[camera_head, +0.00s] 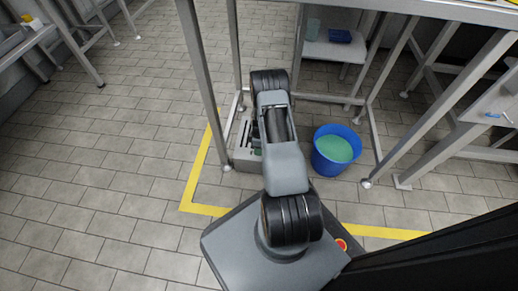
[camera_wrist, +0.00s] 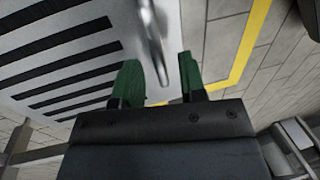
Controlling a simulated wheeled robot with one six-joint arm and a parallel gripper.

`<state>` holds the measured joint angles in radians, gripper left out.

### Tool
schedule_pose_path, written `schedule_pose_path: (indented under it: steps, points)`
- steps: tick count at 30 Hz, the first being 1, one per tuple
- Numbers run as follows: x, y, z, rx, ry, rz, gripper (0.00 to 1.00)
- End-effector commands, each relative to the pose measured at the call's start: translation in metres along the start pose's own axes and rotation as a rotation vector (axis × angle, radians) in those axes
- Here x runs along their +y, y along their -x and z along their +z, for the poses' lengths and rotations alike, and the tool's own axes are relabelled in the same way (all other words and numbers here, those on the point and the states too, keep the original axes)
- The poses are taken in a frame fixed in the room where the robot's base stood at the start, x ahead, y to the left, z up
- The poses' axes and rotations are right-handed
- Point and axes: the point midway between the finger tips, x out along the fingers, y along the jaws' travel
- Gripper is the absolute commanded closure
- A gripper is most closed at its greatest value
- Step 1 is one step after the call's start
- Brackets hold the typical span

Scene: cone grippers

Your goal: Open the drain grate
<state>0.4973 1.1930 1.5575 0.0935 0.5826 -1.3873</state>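The drain grate (camera_head: 246,158) is a grey panel with dark slots on the floor under the table frame, partly hidden by my arm in the head view. In the wrist view the pale grate (camera_wrist: 70,50) with black slots fills the left. A shiny metal handle (camera_wrist: 153,38) stands out at its right side. My gripper (camera_wrist: 160,85) has two green fingers spread apart, with the handle's near end in the gap between them in the picture. I cannot tell whether a finger touches it. In the head view my gripper is hidden behind the arm.
A blue bucket with green contents (camera_head: 335,150) stands just right of my arm. Metal table legs (camera_head: 200,75) rise close to the grate. A yellow floor line (camera_head: 203,165) borders the area. Tiled floor at the left is clear.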

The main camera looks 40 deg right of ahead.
Motion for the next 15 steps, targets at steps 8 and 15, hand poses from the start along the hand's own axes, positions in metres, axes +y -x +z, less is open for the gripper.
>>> schedule_pose_path:
  steps: [8,15]
  points:
    - [0.0,0.0003,-0.0002,0.0,0.0,0.0,0.78]
    - [0.0,0.0004,-0.0001,0.0,0.0,0.0,1.0]
